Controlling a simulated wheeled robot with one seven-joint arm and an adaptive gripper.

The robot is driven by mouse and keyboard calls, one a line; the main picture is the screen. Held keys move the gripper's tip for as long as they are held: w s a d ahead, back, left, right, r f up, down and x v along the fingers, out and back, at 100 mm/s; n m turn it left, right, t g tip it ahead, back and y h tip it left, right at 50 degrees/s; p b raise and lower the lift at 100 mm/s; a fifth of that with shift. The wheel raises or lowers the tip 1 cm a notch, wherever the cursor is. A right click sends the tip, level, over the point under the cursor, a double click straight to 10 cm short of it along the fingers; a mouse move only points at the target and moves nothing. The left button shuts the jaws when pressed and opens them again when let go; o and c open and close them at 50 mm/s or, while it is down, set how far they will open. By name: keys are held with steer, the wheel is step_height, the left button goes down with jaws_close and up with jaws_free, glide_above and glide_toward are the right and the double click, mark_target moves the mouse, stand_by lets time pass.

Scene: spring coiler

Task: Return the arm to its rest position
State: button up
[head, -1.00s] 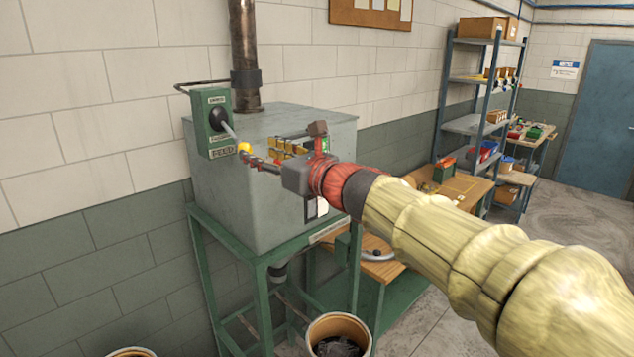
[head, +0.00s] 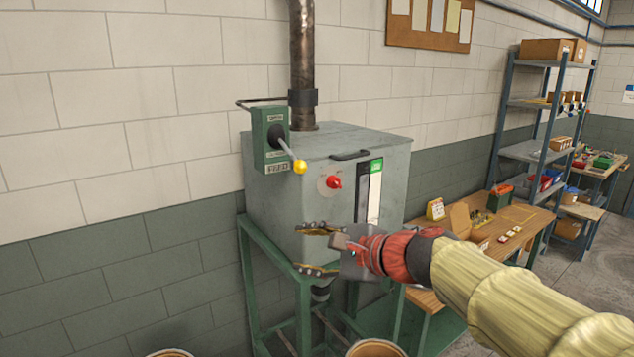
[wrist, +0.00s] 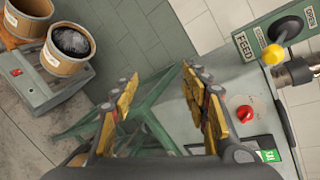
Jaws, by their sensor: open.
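My arm, in a pale yellow sleeve with a red wrist, reaches in from the lower right of the head view. My gripper (head: 318,250) is open and empty in front of the grey machine box (head: 290,205). In the wrist view its two yellow-padded fingers (wrist: 160,105) stand wide apart with nothing between them. The green feed lever box (head: 270,138) with its yellow-knobbed lever (head: 300,166) is above and left of the gripper, apart from it. A red knob (head: 333,182) on the box front is just above the gripper.
A green stand (head: 248,275) carries the box, and a rusty pipe (head: 302,60) rises behind it. A wooden bench (head: 515,225) and a shelf rack (head: 535,105) are at the right. The left wall side is clear.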

steer(key=s+d+f+n+g+h+b, duration=0.1)
steer(key=s+d+f+n+h+b, duration=0.2)
steer(key=s+f, duration=0.6)
steer(key=s+d+f+n+g+h+b, duration=0.1)
steer(key=s+d+f+n+h+b, duration=0.2)
steer(key=s+d+f+n, duration=0.4)
steer(key=s+d+f+n+g+h+b, duration=0.2)
steer(key=s+d+f+n+h+b, duration=0.2)
steer(key=s+d+f, duration=0.6)
step_height(320, 180, down, 2)
steer(key=shift+s+d+f+n, duration=0.1)
steer(key=shift+s+d+n, duration=0.05)
steer(key=shift+s+n, duration=0.85)
